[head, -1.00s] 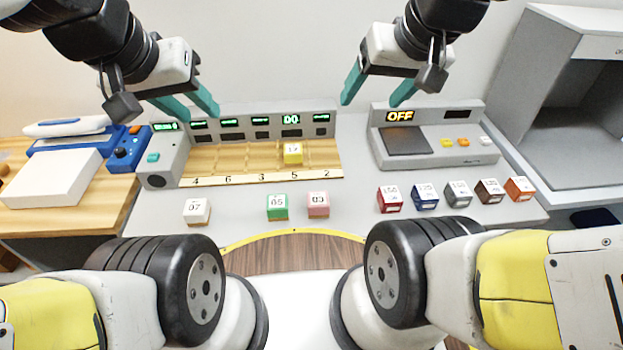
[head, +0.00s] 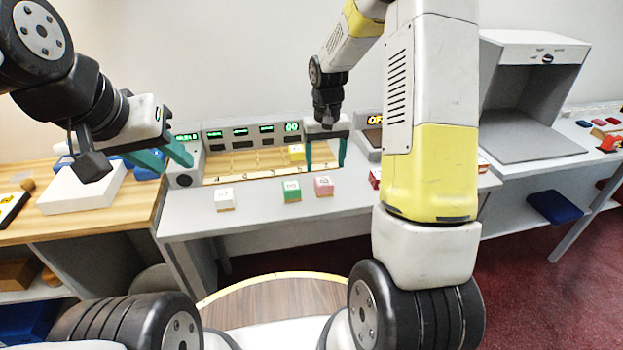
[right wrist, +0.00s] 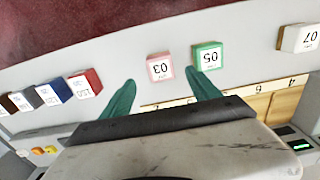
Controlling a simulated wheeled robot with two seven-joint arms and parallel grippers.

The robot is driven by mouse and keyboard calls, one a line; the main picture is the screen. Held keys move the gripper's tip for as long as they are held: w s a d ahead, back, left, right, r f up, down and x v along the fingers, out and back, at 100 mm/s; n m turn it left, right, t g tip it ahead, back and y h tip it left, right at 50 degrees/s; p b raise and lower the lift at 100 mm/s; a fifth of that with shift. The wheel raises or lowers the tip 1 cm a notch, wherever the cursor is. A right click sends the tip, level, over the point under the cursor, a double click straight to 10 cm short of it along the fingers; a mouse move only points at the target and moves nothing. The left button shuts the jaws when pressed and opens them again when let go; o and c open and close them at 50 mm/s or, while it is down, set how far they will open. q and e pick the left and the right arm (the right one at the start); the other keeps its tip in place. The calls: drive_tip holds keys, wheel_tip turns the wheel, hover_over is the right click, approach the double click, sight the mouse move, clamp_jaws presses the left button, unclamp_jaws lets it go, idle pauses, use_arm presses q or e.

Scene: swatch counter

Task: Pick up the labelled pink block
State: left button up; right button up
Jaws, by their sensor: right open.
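The pink block (head: 324,187) with a white top reading 03 stands on the front part of the grey counter, right of the green block (head: 291,191). My right gripper (head: 325,165) is open, its teal fingers pointing down just behind and above the pink block. In the right wrist view the pink block (right wrist: 160,68) shows just beyond the open fingertips (right wrist: 162,80), roughly centred between them, with nothing held. The green block marked 05 (right wrist: 207,56) is close beside one fingertip. My left gripper (head: 172,158) is open and empty, raised over the left side.
A white block (head: 225,199) stands farther left on the counter. In the right wrist view, red (right wrist: 85,82), blue and other dark blocks stand apart on the left.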

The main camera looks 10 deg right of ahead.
sight(324, 182)
wheel_tip(324, 182, down, 8)
drive_tip(key=shift+r, duration=0.15)
drive_tip(key=c, duration=1.4)
drive_tip(key=shift+r, duration=0.15)
